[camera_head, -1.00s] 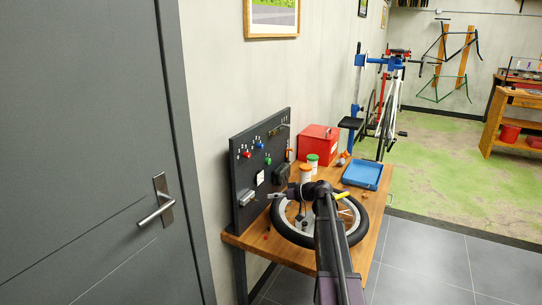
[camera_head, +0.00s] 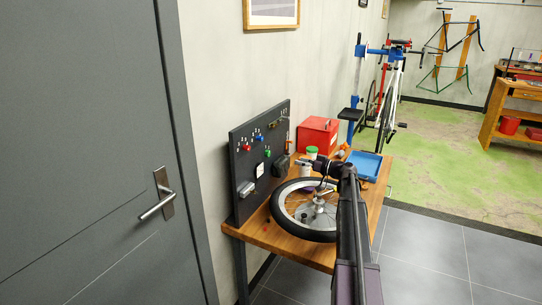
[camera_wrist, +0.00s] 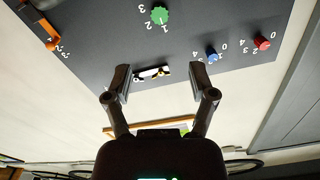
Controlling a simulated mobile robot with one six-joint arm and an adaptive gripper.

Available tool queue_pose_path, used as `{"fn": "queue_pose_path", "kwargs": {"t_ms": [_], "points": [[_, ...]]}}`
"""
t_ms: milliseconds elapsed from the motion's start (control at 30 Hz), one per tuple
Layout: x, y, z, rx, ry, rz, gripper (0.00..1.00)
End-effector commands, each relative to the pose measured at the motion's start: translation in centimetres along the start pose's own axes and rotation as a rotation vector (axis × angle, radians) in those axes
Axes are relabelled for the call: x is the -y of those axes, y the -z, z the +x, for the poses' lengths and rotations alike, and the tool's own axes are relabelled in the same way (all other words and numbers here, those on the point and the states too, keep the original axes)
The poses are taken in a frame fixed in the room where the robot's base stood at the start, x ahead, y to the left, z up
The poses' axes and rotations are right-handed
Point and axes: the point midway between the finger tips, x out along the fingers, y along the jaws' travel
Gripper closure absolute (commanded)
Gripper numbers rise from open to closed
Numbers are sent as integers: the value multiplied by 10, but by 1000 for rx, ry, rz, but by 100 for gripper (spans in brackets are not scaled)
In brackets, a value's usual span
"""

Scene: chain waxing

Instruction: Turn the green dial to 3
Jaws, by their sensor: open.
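The green dial (camera_wrist: 160,15) is on the dark panel at the top of the wrist view, which shows the panel upside down. White numerals 1, 2 and 3 stand around it; I cannot tell which one it points to. In the head view the green dial (camera_head: 267,153) is small, on the panel (camera_head: 240,185) at the back of the bench. My gripper (camera_wrist: 158,78) is open and empty, its fingers apart and short of the dial. In the head view my gripper (camera_head: 305,161) is above the bench, right of the panel, in front of the bottle.
A blue dial (camera_wrist: 211,56), a red dial (camera_wrist: 262,43) and an orange lever (camera_wrist: 52,44) share the panel. A small black-and-white item (camera_wrist: 152,73) shows between my fingers. A wheel (camera_head: 290,232) lies on the bench; a red box (camera_head: 318,136) and blue tray (camera_head: 365,165) stand behind.

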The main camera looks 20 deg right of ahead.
Motion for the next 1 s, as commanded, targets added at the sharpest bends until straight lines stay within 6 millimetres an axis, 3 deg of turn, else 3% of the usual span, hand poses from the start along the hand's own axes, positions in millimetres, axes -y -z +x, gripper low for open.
{"fn": "queue_pose_path", "kwargs": {"t_ms": [267,800,1000], "points": [[0,0,26,1,2,0,27],[0,0,107,1,2,1,27],[0,0,127,1,2,1,27]]}}
